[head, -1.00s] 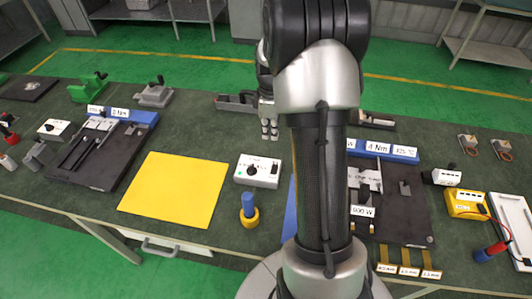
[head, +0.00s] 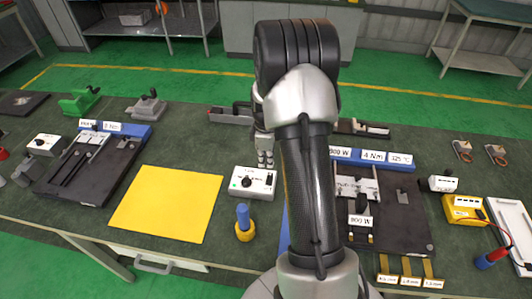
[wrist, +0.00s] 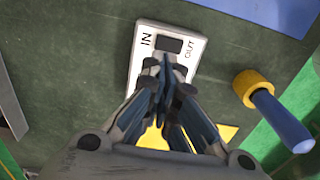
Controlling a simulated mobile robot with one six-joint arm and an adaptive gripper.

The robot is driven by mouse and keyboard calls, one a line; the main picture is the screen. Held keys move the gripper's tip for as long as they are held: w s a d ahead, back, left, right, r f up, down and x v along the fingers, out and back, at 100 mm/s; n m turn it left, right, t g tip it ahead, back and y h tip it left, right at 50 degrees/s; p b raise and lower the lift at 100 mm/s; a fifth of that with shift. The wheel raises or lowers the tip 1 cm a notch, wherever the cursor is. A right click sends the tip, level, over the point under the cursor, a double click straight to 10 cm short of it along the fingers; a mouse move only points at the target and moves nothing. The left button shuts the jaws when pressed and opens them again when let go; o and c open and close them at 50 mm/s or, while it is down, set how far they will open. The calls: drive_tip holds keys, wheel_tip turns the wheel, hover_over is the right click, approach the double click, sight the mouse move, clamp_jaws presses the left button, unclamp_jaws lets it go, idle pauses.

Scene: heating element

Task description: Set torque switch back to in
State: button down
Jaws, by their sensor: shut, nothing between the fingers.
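A white switch box (head: 240,188) with a black knob and a small black switch on top stands mid-table in the head view. In the wrist view the white box (wrist: 199,65) has "IN" printed to the left and "OUT" to the right of a black switch (wrist: 170,45). I cannot tell which side the switch is set to. My gripper (wrist: 166,62) is shut and empty, its tips over the box just below the switch. Whether they touch it I cannot tell. The gripper hides the lower part of the box in the wrist view.
A blue handle with a yellow collar (head: 243,228) stands in front of the box. A yellow mat (head: 165,205) lies to the left. A dark fixture board (head: 405,215) with labels is to the right, partly behind my arm.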

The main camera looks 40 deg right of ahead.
sight(266, 182)
wheel_tip(266, 182, down, 6)
drive_tip(key=shift+r+b, duration=0.1)
drive_tip(key=shift+b, duration=0.45)
drive_tip(key=shift+w+d+f, duration=0.1)
drive_tip(key=shift+f, duration=0.45)
drive_tip(key=shift+r, duration=0.15)
drive_tip(key=shift+s+a+r, duration=0.15)
drive_tip(key=shift+s+a, duration=0.4)
drive_tip(key=shift+a, duration=0.1)
drive_tip(key=shift+r, duration=0.1)
